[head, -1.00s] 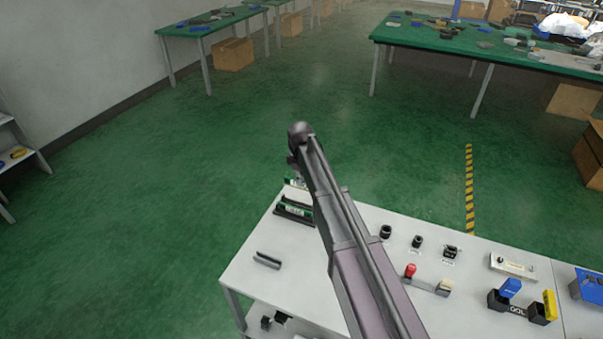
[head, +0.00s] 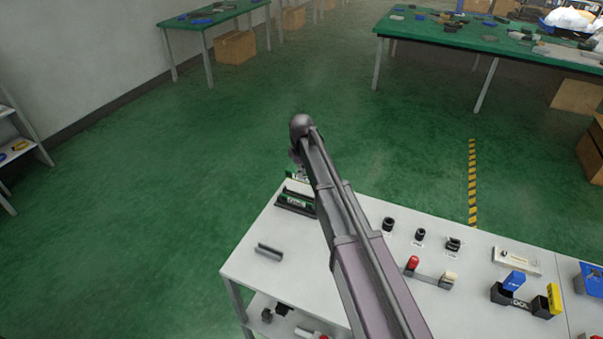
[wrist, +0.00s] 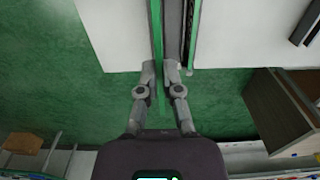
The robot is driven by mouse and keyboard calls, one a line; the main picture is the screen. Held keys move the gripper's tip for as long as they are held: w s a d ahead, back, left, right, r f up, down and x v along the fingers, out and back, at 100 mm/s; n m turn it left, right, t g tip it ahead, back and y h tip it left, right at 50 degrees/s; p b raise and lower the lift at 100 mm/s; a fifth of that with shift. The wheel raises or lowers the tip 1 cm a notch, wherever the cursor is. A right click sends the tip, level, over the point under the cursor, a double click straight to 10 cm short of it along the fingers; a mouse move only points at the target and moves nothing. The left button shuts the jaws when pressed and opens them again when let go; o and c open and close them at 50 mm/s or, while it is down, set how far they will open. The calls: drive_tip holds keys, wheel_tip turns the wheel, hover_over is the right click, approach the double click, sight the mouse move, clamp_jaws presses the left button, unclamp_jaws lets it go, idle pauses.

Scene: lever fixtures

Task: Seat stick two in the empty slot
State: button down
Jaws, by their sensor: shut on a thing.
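A thin green stick (wrist: 157,42), seen edge-on in the wrist view, is held between the fingers of my gripper (wrist: 158,76), which is shut on it. A dark slotted fixture (wrist: 173,30) lies just right of the held stick, and another green strip (wrist: 188,40) stands in it. In the head view the fixture (head: 294,206) sits at the table's far left corner. A green-and-white piece just behind it is partly hidden by my arm, and my gripper is hidden there. Whether the held stick touches the fixture cannot be told.
A small dark bracket (head: 270,251) lies on the white table (head: 290,275) left of my arm. Right of the arm are black round parts (head: 420,235), a red-knobbed lever fixture (head: 412,263) and a black holder with blue and yellow pieces (head: 515,300). The table's left front is mostly clear.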

sight(302, 182)
drive_tip(key=shift+f+b, duration=1.7)
drive_tip(key=shift+f, duration=0.25)
drive_tip(key=shift+f+b, duration=2.1)
idle(0.9)
drive_tip(key=c, duration=0.7)
unclamp_jaws()
drive_tip(key=shift+r, duration=0.2)
wheel_tip(302, 182, up, 10)
drive_tip(key=p, duration=1)
drive_tip(key=shift+f, duration=0.2)
